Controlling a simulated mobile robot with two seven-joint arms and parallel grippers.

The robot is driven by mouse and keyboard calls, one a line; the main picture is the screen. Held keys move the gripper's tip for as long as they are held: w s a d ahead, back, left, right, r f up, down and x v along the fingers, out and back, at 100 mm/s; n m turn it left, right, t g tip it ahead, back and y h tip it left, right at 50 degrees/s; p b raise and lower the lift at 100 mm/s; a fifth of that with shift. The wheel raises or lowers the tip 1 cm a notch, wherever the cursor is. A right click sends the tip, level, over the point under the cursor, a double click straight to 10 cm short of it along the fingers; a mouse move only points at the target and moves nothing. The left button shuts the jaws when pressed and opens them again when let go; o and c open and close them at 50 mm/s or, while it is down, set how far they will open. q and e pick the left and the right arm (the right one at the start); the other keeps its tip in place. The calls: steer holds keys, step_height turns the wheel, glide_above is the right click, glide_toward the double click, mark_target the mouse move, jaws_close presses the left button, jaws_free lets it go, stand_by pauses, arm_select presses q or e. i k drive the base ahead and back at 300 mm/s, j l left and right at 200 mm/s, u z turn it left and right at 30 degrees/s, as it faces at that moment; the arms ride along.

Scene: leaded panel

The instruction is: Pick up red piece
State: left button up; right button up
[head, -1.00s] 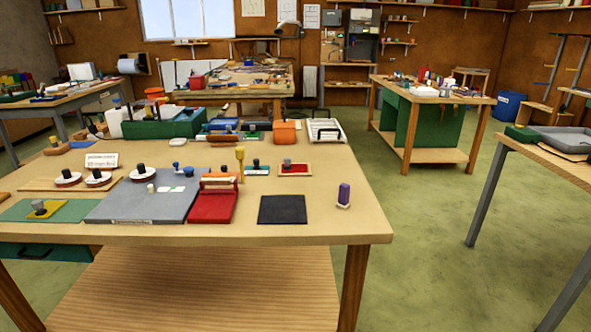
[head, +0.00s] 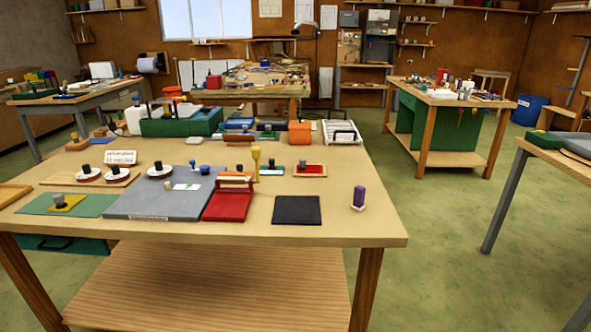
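A flat red piece (head: 317,173) with a pale border and a dark grey knob lies on the wooden table (head: 350,226), right of the middle. A larger red holder (head: 227,205) with an orange block at its back stands nearer, beside the grey board (head: 150,205); I cannot tell for sure which red thing the task names. The small piece with the knob looks free, with bare table around it. Neither of my grippers is in view.
A black mat (head: 297,210) and a purple-topped stamp (head: 359,197) are near the front right. A yellow-handled tool (head: 256,160) stands left of the red piece. An orange block (head: 299,133) and white rack (head: 340,132) are behind.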

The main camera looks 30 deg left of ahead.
mark_target(302, 168)
steer(key=i+u, duration=0.15)
steer(key=u, duration=0.25)
steer(key=i+l+u, duration=0.1)
steer(key=u, duration=0.25)
steer(key=i+l+u, duration=0.15)
steer(key=u, duration=0.25)
steer(key=i+l+u, duration=0.15)
steer(key=u, duration=0.25)
steer(key=i+l+u, duration=0.15)
steer(key=l, duration=0.3)
steer(key=i+l+u, duration=0.15)
steer(key=l, duration=0.3)
steer(key=i+l+u, duration=0.15)
steer(key=l, duration=0.35)
steer(key=i+l+u, duration=0.15)
steer(key=l, duration=0.35)
steer(key=i+l+u, duration=0.15)
steer(key=l, duration=0.4)
steer(key=k+j, duration=0.05)
